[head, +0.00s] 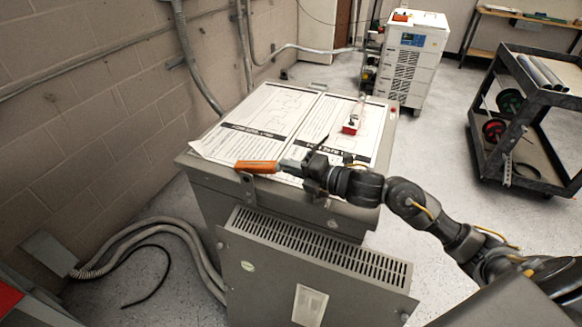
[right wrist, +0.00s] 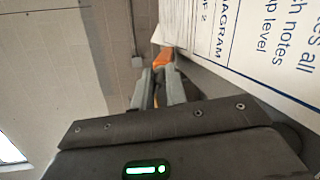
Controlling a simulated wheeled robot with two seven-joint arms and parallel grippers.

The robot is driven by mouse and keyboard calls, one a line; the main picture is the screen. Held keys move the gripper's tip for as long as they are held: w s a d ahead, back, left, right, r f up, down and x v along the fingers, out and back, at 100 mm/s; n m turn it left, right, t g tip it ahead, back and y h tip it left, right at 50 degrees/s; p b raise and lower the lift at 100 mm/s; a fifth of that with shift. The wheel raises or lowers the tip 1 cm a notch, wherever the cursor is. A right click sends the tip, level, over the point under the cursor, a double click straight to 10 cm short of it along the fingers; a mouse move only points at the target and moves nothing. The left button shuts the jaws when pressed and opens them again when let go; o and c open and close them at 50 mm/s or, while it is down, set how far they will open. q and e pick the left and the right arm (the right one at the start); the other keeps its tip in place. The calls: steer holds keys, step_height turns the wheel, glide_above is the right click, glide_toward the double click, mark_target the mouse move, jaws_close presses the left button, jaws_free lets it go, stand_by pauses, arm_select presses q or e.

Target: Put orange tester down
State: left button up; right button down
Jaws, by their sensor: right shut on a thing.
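The orange tester (head: 257,167) is at the front edge of the grey cabinet top, its orange body pointing left in the head view. My right gripper (head: 290,163) comes in from the right and is shut on the tester's near end. In the right wrist view the tester's orange tip (right wrist: 163,60) shows beyond the closed fingers (right wrist: 160,85), beside the printed sheet. Whether the tester touches the cabinet top cannot be told. My left gripper is not in view.
Diagram sheets (head: 270,118) cover much of the cabinet top (head: 345,185). A red and white device (head: 351,125) stands on the right sheet. A white machine (head: 411,60) and a dark cart (head: 540,115) stand behind to the right.

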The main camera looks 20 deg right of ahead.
steer(key=shift+f, duration=0.1)
steer(key=c, duration=1.3)
jaws_free()
steer(key=shift+r, duration=0.25)
steer(key=v, duration=1)
steer(key=shift+s+d+f, duration=0.1)
steer(key=shift+s+f, duration=0.15)
steer(key=shift+s, duration=0.05)
steer(key=shift+v, duration=0.75)
steer(key=shift+r, duration=0.15)
